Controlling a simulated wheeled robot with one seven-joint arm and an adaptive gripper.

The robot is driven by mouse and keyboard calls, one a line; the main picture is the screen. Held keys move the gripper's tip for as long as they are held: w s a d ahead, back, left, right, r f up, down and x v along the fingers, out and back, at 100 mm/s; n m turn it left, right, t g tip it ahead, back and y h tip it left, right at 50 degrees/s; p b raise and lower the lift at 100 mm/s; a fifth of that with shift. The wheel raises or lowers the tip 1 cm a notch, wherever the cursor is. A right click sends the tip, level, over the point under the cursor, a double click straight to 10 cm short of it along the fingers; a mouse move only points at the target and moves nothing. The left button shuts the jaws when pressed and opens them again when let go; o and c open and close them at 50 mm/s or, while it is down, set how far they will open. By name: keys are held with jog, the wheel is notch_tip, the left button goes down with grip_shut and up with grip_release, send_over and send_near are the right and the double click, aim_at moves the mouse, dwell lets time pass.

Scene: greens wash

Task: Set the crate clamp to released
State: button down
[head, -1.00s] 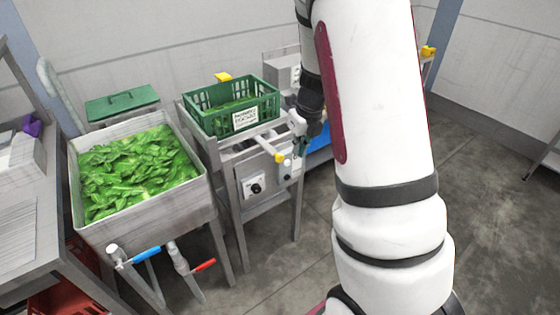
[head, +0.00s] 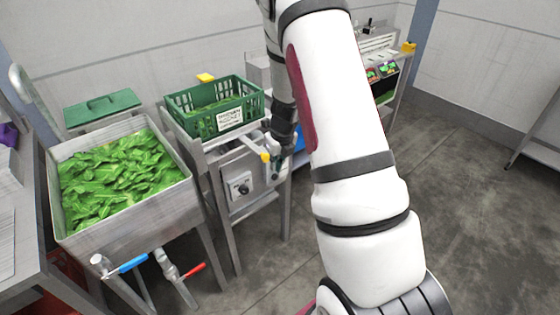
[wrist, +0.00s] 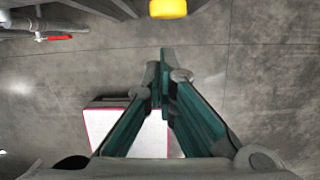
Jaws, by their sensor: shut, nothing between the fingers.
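The green crate (head: 231,119) stands on a metal stand, with greens inside and a label on its front. A lever with a yellow end (head: 265,156), which looks like the crate clamp's handle, sticks out from the stand just below the crate. The yellow end also shows at the top edge of the wrist view (wrist: 167,8). My gripper (head: 276,174) points down just right of and below that end. In the wrist view its teal fingers (wrist: 163,75) are together and empty, with a gap to the yellow end. The rest of the clamp is not clear.
A sink (head: 120,225) full of leaves stands at left, with a blue-handled valve (head: 132,262) and a red-handled valve (head: 193,271) in front. A dial box (head: 239,187) is on the stand. A white, red-edged thing (wrist: 155,140) lies below my fingers.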

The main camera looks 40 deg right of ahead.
aim_at(261, 155)
jog(key=shift+w, duration=1)
jog(key=w+b, duration=0.2)
jog(key=w, duration=0.3)
jog(key=shift+w+f+b, duration=0.1)
jog(key=shift+w+b, duration=0.25)
jog(key=shift+s, duration=0.1)
